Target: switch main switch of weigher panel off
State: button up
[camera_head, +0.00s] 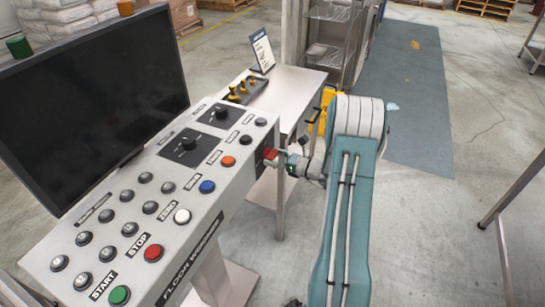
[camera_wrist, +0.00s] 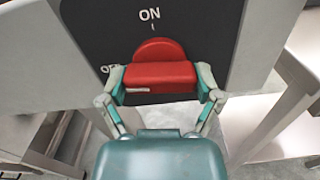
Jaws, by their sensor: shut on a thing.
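The weigher panel (camera_head: 165,215) is a grey slanted console with rows of buttons, labelled floor weigher on its front. Its main switch (camera_wrist: 158,68) is a red rotary handle on a black plate (camera_wrist: 215,30) with ON above it and a partly hidden OFF at left. In the head view the red switch (camera_head: 270,154) shows on the console's right end. My gripper (camera_wrist: 160,88) is shut on the red handle, one finger at each side. The handle's grip bar lies level across the picture. My gripper (camera_head: 288,160) also shows at that end in the head view.
A black monitor (camera_head: 95,95) stands behind the panel. A metal table (camera_head: 285,90) with a sign (camera_head: 262,50) and yellow-black parts (camera_head: 245,90) stands beyond it. A bare metal leg frame (camera_head: 505,215) is at right.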

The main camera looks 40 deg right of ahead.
jog(key=shift+n, duration=0.7)
jog(key=o, duration=0.9)
jog(key=shift+d, duration=0.1)
jog(key=v, duration=1.2)
jog(key=shift+f, duration=0.1)
jog(key=shift+w, duration=0.1)
